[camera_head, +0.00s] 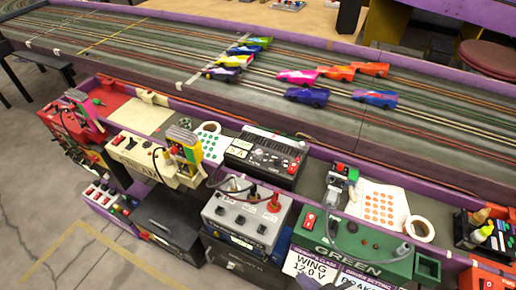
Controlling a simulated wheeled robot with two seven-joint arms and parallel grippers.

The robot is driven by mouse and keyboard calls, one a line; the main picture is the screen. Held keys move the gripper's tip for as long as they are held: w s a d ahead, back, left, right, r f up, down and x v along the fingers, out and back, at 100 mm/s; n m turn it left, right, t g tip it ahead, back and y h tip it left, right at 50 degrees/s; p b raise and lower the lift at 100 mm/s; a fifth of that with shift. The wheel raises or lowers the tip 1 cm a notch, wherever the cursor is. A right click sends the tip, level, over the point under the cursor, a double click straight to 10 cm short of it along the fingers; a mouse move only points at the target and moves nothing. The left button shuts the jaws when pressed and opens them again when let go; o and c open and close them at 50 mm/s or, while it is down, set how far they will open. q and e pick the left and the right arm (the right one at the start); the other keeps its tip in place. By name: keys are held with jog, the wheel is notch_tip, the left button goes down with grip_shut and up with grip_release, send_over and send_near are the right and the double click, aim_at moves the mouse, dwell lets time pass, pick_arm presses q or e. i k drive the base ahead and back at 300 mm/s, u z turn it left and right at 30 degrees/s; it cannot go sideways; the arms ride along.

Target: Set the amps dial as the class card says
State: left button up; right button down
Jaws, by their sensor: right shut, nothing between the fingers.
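A grey power supply box (240,218) stands at the front middle, with a row of dark dials on its face, a red plug and dark leads on top. The dial labels and pointers are too small to read, so I cannot tell which is the amps dial. A white class card (310,263) hangs on the front of the green station, right of the box; "WING 12.0 V" is legible, and its lower part is cut off by the frame. My right gripper is shut and empty; its tips do not stand out clearly. I cannot see my left gripper.
A black console (266,157) stands behind the power supply. The green station (350,246) is to its right and a cream station (140,158) to its left. A tape roll (419,229) lies on the ledge. Several cars stand on the track (430,140). Floor is clear at lower left.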

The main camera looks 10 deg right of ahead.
aim_at(276, 160)
jog(key=u, duration=1.3)
jog(key=k, duration=0.7)
jog(key=z, duration=1.55)
